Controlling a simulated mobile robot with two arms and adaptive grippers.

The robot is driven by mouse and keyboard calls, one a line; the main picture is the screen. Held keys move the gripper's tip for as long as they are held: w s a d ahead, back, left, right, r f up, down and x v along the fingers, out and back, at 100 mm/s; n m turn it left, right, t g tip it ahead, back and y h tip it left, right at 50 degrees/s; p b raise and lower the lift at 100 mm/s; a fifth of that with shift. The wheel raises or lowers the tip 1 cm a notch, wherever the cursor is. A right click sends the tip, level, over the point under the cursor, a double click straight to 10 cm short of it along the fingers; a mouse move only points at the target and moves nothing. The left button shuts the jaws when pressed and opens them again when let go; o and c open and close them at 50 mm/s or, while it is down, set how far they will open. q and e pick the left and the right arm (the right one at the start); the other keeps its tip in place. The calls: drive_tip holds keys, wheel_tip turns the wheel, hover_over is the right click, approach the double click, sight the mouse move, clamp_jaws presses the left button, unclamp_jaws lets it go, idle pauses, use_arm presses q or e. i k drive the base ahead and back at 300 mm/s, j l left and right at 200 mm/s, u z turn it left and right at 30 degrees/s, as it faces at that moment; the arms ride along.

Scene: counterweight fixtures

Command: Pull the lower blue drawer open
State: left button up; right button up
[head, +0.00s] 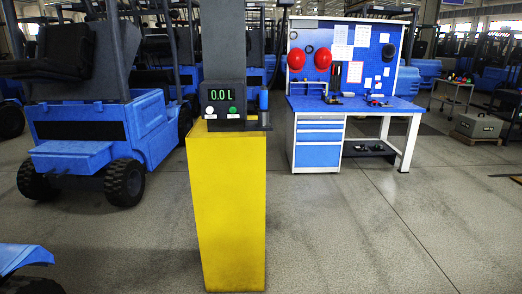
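The lower blue drawer (318,156) is the tallest front at the bottom of a grey drawer cabinet under the left side of a blue workbench (350,104). Its front looks flush with the cabinet, so it appears closed. Several shallower blue drawer fronts (319,127) sit above it and also look closed. The bench stands some distance away, right of the picture's middle. Neither of my grippers is in view.
A yellow pedestal (228,210) with a dark display box (222,100) reading 0.0 L stands close in front. A blue forklift (100,125) is at the left. Part of another blue vehicle (22,258) shows at lower left. Open concrete floor (370,235) lies before the bench.

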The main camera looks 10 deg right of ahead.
sight(308, 153)
drive_tip(key=i+l+z, duration=0.4)
drive_tip(key=i, duration=0.25)
drive_tip(key=i+l+z, duration=0.1)
drive_tip(key=i+z, duration=0.35)
drive_tip(key=i, duration=0.25)
drive_tip(key=i+j+z, duration=0.1)
drive_tip(key=i+z, duration=0.3)
drive_tip(key=i, duration=0.25)
drive_tip(key=i+u, duration=0.2)
drive_tip(key=i, duration=0.35)
drive_tip(key=i+u, duration=0.2)
drive_tip(key=i, duration=0.35)
drive_tip(key=i+l+u, duration=0.2)
drive_tip(key=i, duration=0.35)
drive_tip(key=i+l+u, duration=0.2)
drive_tip(key=i, duration=0.35)
drive_tip(key=l, duration=0.1)
